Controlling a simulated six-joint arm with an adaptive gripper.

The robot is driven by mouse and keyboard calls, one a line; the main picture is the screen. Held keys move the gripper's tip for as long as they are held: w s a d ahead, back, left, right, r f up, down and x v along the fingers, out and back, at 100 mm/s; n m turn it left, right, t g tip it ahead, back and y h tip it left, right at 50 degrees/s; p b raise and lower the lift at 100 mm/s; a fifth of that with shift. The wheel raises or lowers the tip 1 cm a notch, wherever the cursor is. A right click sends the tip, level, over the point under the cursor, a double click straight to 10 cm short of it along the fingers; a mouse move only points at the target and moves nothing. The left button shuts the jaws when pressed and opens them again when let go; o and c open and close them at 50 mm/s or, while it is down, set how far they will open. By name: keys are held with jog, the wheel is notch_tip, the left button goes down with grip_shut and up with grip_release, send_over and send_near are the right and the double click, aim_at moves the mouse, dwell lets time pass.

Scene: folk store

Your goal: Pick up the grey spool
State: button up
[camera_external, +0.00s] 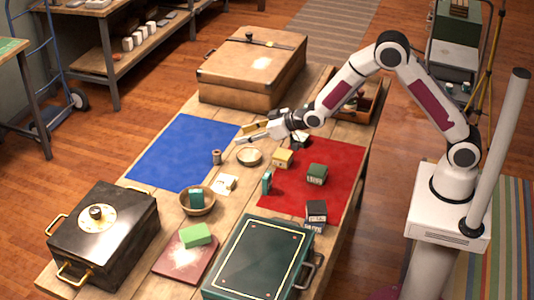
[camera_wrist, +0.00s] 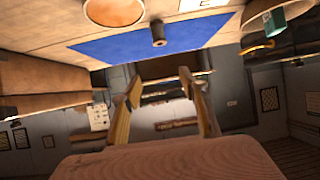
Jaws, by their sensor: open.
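The grey spool (camera_external: 216,157) stands upright in the external view, at the right edge of the blue mat (camera_external: 180,150) and left of a small empty bowl (camera_external: 249,157). In the wrist view the spool (camera_wrist: 158,34) shows at the top middle, at the edge of the blue mat (camera_wrist: 200,36). My gripper (camera_external: 241,133) is open and empty, above the table, a little behind and to the right of the spool in the external view. In the wrist view its two fingers (camera_wrist: 159,86) are spread, with the spool beyond them and apart from them.
A bowl holding a teal box (camera_external: 197,203), a pale card (camera_external: 226,184) and a yellow box (camera_external: 283,158) stand nearby. The red mat (camera_external: 337,160) holds a green box (camera_external: 317,174). A large brown case (camera_external: 225,77) stands at the back. Most of the blue mat is clear.

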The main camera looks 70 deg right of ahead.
jog(key=t, duration=0.1)
send_near(218, 155)
jog(key=shift+w+d+f, duration=0.25)
jog(key=shift+w+f, duration=0.3)
jog(key=shift+f, duration=0.05)
jog(key=shift+w+d+f, duration=0.25)
jog(key=shift+w+f, duration=0.35)
jog(key=shift+w, duration=0.1)
jog(key=shift+x, duration=1.2)
jog(key=shift+w, duration=0.1)
jog(key=shift+r+x, duration=0.1)
jog(key=shift+x, duration=1.15)
jog(key=shift+r+x, duration=0.15)
jog(key=shift+x, duration=1.1)
jog(key=shift+w+d, duration=0.1)
jog(key=c, duration=0.8)
